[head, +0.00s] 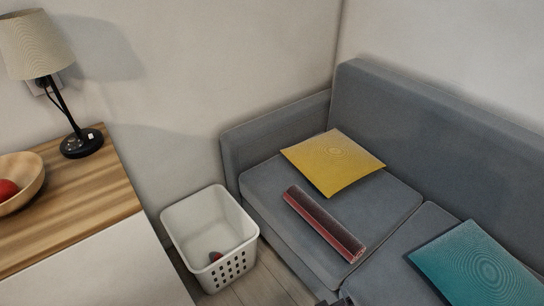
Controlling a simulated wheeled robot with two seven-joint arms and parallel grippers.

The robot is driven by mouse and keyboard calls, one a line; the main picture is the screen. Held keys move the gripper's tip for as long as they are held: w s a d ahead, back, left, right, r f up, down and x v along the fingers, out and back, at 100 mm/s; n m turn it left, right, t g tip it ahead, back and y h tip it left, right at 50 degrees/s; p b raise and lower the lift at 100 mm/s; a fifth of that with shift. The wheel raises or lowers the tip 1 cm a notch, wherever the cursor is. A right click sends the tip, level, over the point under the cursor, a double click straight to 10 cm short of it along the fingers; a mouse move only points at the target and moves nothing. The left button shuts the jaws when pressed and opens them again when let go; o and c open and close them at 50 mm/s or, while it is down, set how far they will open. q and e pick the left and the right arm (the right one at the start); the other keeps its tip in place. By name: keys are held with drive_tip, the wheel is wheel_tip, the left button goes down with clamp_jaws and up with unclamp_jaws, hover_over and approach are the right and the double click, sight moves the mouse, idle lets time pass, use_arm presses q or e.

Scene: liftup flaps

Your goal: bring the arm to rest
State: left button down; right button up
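No whole arm shows in the head view. A small dark piece (336,301) cuts into the bottom edge, right of centre, in front of the sofa. It may be the tip of my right gripper, but too little shows to tell whether it is open or shut, or whether it holds anything. My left gripper is not in view.
A grey sofa (430,110) holds a yellow cushion (333,162), a dark red roll (323,224) and a teal cushion (478,268). A white basket (200,215) with a small dark red item stands left. A wooden-topped cabinet (85,200) bears a lamp (82,143) and bowl (28,190).

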drive_tip(key=s+d+f+m+g+y, duration=0.1)
drive_tip(key=s+d+f+m+g, duration=0.1)
drive_tip(key=s+f+g, duration=0.5)
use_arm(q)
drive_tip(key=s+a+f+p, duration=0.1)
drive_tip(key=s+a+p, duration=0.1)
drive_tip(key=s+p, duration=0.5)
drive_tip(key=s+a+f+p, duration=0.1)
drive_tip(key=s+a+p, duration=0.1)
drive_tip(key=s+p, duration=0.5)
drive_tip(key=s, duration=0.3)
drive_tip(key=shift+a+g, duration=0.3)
use_arm(e)
drive_tip(key=s+d+f, duration=0.2)
drive_tip(key=s, duration=0.5)
drive_tip(key=s+d+f+m+g, duration=0.1)
drive_tip(key=s+d+f, duration=0.1)
drive_tip(key=s, duration=0.6)
drive_tip(key=s+d+f, duration=0.2)
drive_tip(key=s+f, duration=0.1)
drive_tip(key=s, duration=0.4)
drive_tip(key=shift+s+d+f+g, duration=0.15)
drive_tip(key=shift+s+d+g, duration=0.15)
drive_tip(key=shift+s+g, duration=0.1)
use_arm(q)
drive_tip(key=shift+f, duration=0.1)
